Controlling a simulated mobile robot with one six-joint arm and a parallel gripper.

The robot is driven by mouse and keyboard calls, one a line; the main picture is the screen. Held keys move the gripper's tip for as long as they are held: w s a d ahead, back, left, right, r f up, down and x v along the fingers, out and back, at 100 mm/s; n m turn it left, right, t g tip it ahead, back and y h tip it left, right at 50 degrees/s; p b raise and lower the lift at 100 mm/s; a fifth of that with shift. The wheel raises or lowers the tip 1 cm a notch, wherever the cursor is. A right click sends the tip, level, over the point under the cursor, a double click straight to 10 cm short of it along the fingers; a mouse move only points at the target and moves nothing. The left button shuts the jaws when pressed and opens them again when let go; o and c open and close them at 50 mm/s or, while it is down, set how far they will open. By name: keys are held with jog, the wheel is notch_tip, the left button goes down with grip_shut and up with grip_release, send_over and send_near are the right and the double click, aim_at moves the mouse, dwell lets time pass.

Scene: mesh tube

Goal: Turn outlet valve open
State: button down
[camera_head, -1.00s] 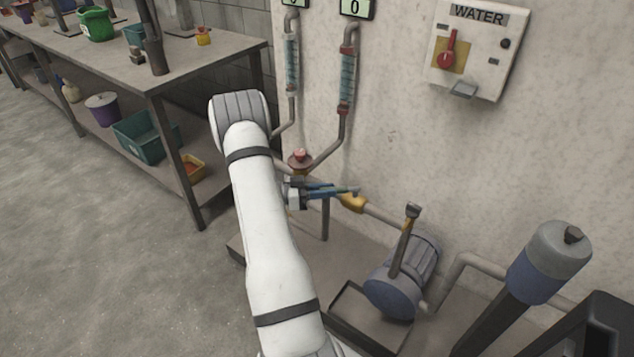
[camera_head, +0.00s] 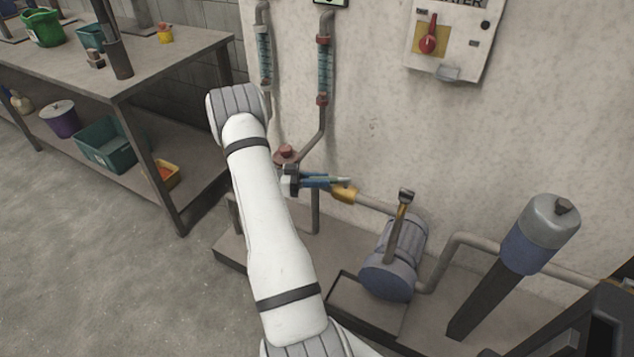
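My gripper (camera_head: 347,181) has long blue fingers and points right, low in front of the wall. Its fingertips overlap the near part of a yellow piece (camera_head: 344,194) on the pipe; I cannot tell whether they touch. The finger gap is too small in view to tell open from shut. A brown lever with a dark top (camera_head: 405,197) stands upright over the blue-grey pump (camera_head: 390,268), right of the gripper. A red round fitting (camera_head: 287,153) sits on the pipe junction left of and above the gripper. No label shows which part is the outlet valve.
A white box with a red switch (camera_head: 428,42) hangs on the wall. Two tube gauges (camera_head: 325,72) run down the wall. A blue-grey cylinder (camera_head: 541,235) stands at the right. A metal table (camera_head: 165,72) with containers is at the left. Open floor lies at lower left.

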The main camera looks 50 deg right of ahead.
jog(key=c, duration=1.3)
grip_release()
jog(key=v, duration=0.8)
jog(key=shift+c, duration=0.2)
